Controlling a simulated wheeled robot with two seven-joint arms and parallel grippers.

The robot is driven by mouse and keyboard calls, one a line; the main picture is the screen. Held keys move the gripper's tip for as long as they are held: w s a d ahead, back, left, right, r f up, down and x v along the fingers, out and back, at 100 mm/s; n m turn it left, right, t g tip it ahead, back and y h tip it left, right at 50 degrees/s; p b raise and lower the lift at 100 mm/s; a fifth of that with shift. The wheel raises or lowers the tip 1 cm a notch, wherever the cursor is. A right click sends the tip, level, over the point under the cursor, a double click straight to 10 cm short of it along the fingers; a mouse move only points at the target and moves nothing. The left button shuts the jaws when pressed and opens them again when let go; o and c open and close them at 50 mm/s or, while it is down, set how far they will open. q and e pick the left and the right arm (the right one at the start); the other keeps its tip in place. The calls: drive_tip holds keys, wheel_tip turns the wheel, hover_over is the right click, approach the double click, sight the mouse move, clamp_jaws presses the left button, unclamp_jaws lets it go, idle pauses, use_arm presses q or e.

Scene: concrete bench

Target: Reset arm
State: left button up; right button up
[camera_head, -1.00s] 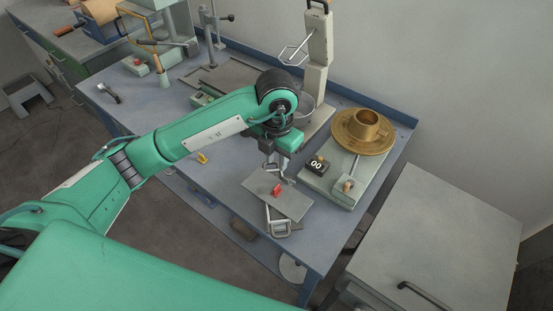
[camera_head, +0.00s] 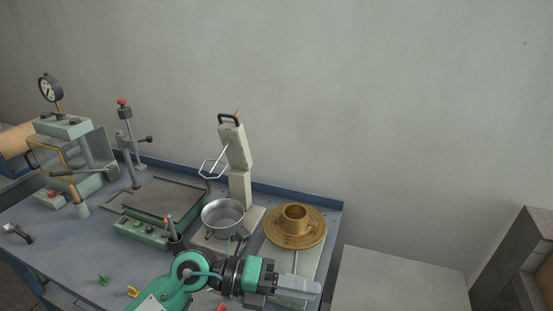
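My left arm comes in at the bottom of the head view, its green wrist turned so the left gripper (camera_head: 300,287) points right. The grey fingers are seen side-on over the front of the pale scale base (camera_head: 306,262), and I cannot tell whether they are open or shut. Nothing is visibly held. A brass cup (camera_head: 295,218) stands on a round brass plate (camera_head: 281,236) just behind the gripper. My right gripper is not in view.
A metal bowl (camera_head: 222,214) sits by a pale upright stand (camera_head: 236,150) behind my wrist. A green-based device (camera_head: 148,232) and a gauge press (camera_head: 65,130) stand further left. A grey cabinet (camera_head: 395,280) is at right. The wall behind is bare.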

use_arm(q)
drive_tip(key=w+a+r+n+t, duration=0.4)
drive_tip(key=a+n+t, duration=0.1)
drive_tip(key=n+t, duration=0.5)
drive_tip(key=w+a+r+n+t, duration=0.3)
drive_tip(key=a+r+n+t, duration=0.15)
drive_tip(key=n+t, duration=0.55)
drive_tip(key=a+f+n+y, duration=1.4)
drive_tip(key=n+y, duration=0.2)
drive_tip(key=s+a+f+n+g, duration=0.1)
drive_tip(key=s+a+f+g, duration=0.1)
drive_tip(key=s+f+g, duration=0.65)
drive_tip(key=s+a+f+n+g, duration=0.1)
drive_tip(key=s+a+f+g, duration=0.1)
drive_tip(key=s+f+g, duration=0.65)
drive_tip(key=s+f+t, duration=0.1)
drive_tip(key=s+f, duration=0.1)
drive_tip(key=f, duration=1.4)
drive_tip(key=s+f, duration=0.2)
drive_tip(key=f, duration=1.4)
drive_tip(key=s+a+f+g, duration=0.1)
drive_tip(key=s+a+f, duration=0.2)
drive_tip(key=s+f, duration=1.6)
drive_tip(key=shift+s+f, duration=0.15)
drive_tip(key=shift+f, duration=0.6)
